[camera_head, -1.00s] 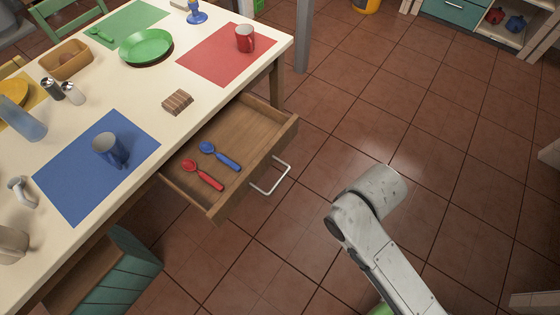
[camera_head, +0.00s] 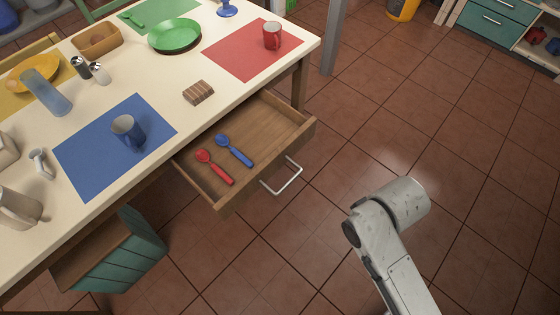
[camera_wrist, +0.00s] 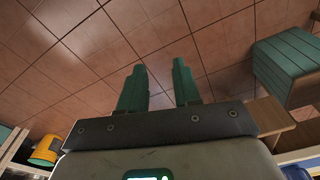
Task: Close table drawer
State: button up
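The wooden table drawer (camera_head: 262,132) stands pulled out from under the white table in the head view. Its metal handle (camera_head: 283,178) is on the front, facing the lower right. A red spoon (camera_head: 215,167) and a blue spoon (camera_head: 234,150) lie inside it. My arm is at the lower right, apart from the drawer and its handle. My gripper (camera_wrist: 160,86) shows in the wrist view with two green fingers spread apart and nothing between them. In the head view the fingers cannot be made out.
A green slatted chair or box (camera_head: 122,255) stands below the table. The tiled floor (camera_head: 350,130) right of the drawer is clear.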

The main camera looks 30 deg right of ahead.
jog(key=w+f+m+y+b, duration=0.1)
jog(key=f, duration=0.1)
jog(key=w+f+m+t+y+b, duration=0.1)
jog(key=w+f+b, duration=0.1)
jog(key=w+f+t+y+b, duration=0.1)
jog(key=f, duration=0.1)
jog(key=shift+w+a+f+m+b, duration=0.3)
jog(key=shift+w+a+m+b, duration=0.05)
jog(key=shift+a+m+b, duration=0.05)
jog(key=c, duration=0.4)
jog(key=w+m+t+b, duration=0.1)
jog(key=w+f+m+t+y+b, duration=0.1)
jog(key=w+d+t+y+b, duration=0.1)
jog(key=w, duration=0.1)
jog(key=shift+w+f+m+t, duration=0.1)
jog(key=shift+f+m+t, duration=0.3)
grip_shut()
jog(key=m+t+b, duration=0.7)
jog(key=m+t, duration=0.2)
jog(key=t, duration=0.1)
send_near(306, 132)
jog(key=x, duration=0.7)
jog(key=shift+b, duration=0.4)
